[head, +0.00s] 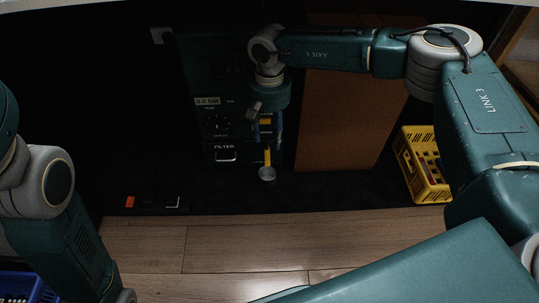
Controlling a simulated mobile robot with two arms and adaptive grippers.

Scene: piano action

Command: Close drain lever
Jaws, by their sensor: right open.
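A dark machine panel (222,128) stands at the back, with a gauge reading 0.0 bar and a drawer marked FILTER (225,153). A small yellow lever (267,156), which looks like the drain lever, points upright low on the panel's right side. A small round metallic part (267,173) is just below it. My right gripper (266,133) is open in front of the panel, just above the yellow lever. It seems apart from the lever, though depth is hard to judge. It partly hides another yellow part (265,121). My left arm is at the left edge; its gripper is out of view.
A brown board (338,120) stands right of the panel. A yellow crate (425,165) with several items stands at the right. Small parts, one orange (130,202), lie on the dark mat at left. The wooden floor (230,245) in front is clear.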

